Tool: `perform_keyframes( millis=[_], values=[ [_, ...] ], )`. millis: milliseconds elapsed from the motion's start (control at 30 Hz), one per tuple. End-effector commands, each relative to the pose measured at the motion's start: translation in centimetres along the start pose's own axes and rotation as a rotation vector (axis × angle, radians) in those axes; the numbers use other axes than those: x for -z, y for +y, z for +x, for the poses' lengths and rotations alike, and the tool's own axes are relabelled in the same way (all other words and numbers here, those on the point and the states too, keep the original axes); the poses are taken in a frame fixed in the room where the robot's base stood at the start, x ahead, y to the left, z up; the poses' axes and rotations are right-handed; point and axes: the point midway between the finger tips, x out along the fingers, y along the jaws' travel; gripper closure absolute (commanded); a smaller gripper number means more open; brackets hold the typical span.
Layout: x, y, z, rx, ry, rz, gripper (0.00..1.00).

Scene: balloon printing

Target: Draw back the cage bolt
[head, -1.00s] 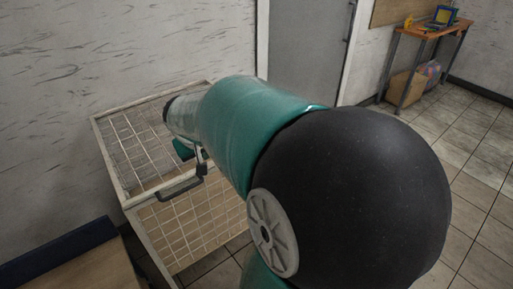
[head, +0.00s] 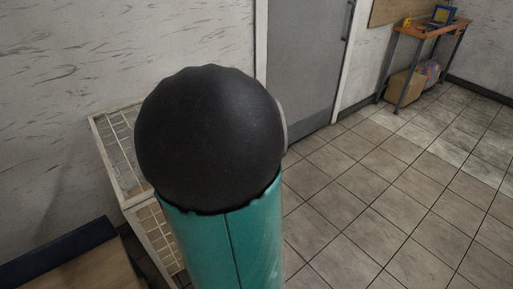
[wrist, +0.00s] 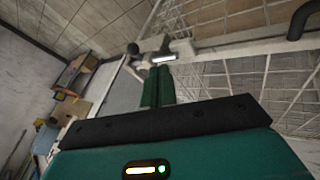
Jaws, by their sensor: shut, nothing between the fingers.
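The cream wire cage (head: 118,150) stands by the wall in the head view, mostly hidden behind my arm. In the wrist view its frame and mesh (wrist: 215,84) fill the right side. What looks like the bolt (wrist: 165,58), a pale metal piece on the cage's frame, shows just beyond my fingertips, with a dark round knob (wrist: 132,48) to its left. My gripper (wrist: 158,72) is shut and empty, its two green fingers together. The tips appear close to the bolt; I cannot tell whether they touch. The head view hides both gripper and bolt.
A black handle (wrist: 303,20) sticks out from the cage at the upper right of the wrist view. A grey door (head: 308,70) is behind the cage. An orange-topped table (head: 428,30) stands at the back right. The tiled floor (head: 390,190) on the right is clear.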

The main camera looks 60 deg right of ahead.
Motion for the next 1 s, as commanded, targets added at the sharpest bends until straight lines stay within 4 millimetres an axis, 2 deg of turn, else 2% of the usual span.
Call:
perform_keyframes(
  millis=[433,700,1000],
  values=[
    [-0.1,0.3,7.0,-0.003,-0.003,0.003,1.0],
    [-0.2,2.7,8.4,-0.001,0.0,0.003,1.0],
    [-0.3,3.3,8.9,0.0,0.001,0.0,1.0]
  ],
)
